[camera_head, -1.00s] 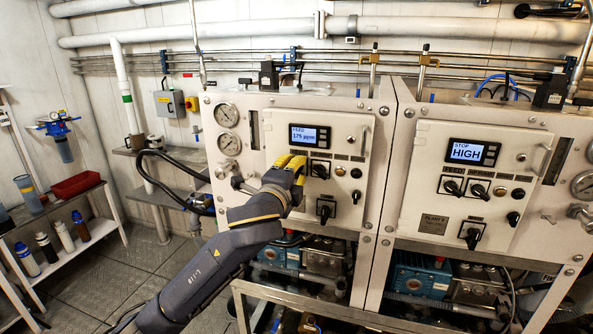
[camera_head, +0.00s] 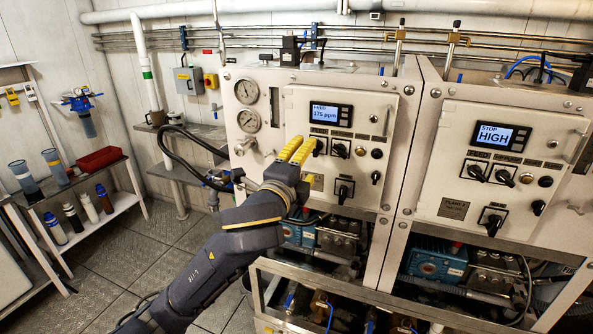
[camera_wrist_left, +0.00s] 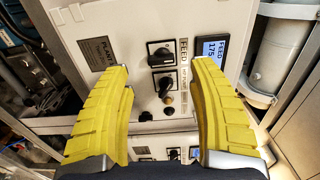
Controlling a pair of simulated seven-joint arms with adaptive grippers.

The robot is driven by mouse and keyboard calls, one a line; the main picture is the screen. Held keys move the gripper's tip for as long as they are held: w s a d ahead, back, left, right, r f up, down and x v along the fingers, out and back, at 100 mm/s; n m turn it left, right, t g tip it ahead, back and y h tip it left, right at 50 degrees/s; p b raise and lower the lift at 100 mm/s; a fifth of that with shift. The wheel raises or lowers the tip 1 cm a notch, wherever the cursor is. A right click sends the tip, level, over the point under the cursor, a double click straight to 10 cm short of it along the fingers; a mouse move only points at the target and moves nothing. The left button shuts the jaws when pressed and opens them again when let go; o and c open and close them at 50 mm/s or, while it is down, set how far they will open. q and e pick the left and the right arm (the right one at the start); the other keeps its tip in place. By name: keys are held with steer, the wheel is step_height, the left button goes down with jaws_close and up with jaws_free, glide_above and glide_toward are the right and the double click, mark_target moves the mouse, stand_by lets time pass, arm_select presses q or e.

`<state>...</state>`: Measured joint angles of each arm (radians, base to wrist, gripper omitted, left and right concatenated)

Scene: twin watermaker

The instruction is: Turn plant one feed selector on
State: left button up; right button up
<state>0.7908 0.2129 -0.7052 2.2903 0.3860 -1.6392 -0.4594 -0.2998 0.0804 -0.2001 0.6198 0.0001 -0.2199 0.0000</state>
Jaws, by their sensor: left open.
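The plant one panel is the left white panel (camera_head: 352,112), with a screen (camera_head: 331,115) reading FEED 175 ppm. Its feed selector (camera_head: 319,146) is a black knob below the screen; in the left wrist view the feed selector (camera_wrist_left: 160,53) sits beside the FEED label. My left gripper (camera_head: 297,150) is open in front of this panel, just left of the feed selector in the head view. In the wrist view, its two yellow fingers stand apart, with the feed selector between them in the picture. I see no contact. My right gripper is out of view.
A second black selector (camera_wrist_left: 165,84) sits close beside the feed selector, with another knob (camera_head: 343,190) lower down. Plant two's panel (camera_head: 515,160) stands at right, its screen reading STOP HIGH. A shelf with bottles (camera_head: 95,205) stands at left.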

arm_select(q)
steer(key=shift+v, duration=2.4)
